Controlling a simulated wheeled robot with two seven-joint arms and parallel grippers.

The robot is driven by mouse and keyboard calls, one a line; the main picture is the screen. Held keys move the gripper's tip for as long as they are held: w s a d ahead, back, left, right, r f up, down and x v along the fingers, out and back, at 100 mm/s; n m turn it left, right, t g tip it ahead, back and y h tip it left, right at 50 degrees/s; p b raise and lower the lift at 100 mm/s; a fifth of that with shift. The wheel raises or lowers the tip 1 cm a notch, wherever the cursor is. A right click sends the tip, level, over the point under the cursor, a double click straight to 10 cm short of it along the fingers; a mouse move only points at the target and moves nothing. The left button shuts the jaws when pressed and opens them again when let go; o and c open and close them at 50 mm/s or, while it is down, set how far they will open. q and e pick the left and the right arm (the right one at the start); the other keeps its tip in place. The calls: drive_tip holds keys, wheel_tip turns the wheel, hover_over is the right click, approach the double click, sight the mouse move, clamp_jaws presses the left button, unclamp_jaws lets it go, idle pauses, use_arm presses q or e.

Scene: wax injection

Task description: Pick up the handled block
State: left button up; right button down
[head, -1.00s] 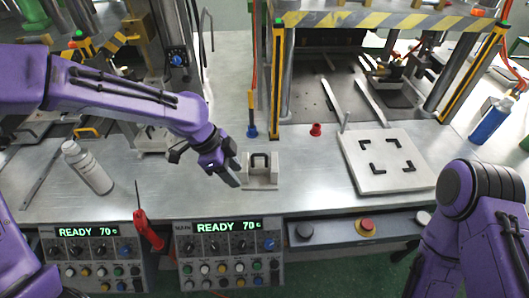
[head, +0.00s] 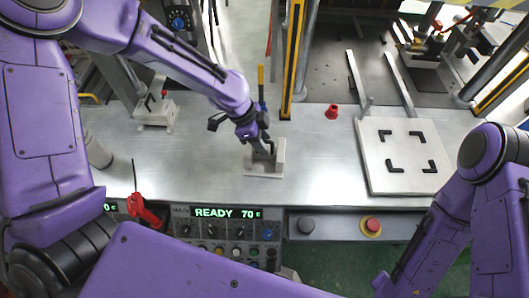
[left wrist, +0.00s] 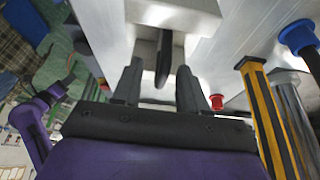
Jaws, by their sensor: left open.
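The handled block is a pale grey block (head: 278,158) with a dark upright handle, on the metal table near its front edge. My left gripper (head: 264,149) is at the block from above and hides part of the handle. In the left wrist view the pale block (left wrist: 172,14) is at the top, and its dark handle (left wrist: 164,60) shows between the two open fingers of my left gripper (left wrist: 158,84). I see no closing on the handle; contact cannot be told. My right arm shows at the lower right, its gripper out of view.
A white plate (head: 378,178) with black corner marks lies to the right. A red cap (head: 331,111) and a yellow post (head: 293,60) stand behind the block. Another pale block (head: 155,115) is at the left.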

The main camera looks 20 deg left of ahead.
use_arm(q)
drive_tip(key=x, duration=0.3)
drive_tip(key=shift+w+d, duration=0.1)
drive_tip(key=shift+w, duration=0.15)
drive_tip(key=shift+s+r, duration=0.1)
drive_tip(key=shift+s, duration=0.2)
drive_tip(key=shift+c, duration=0.2)
clamp_jaws()
drive_tip(key=shift+w, duration=0.1)
idle(0.5)
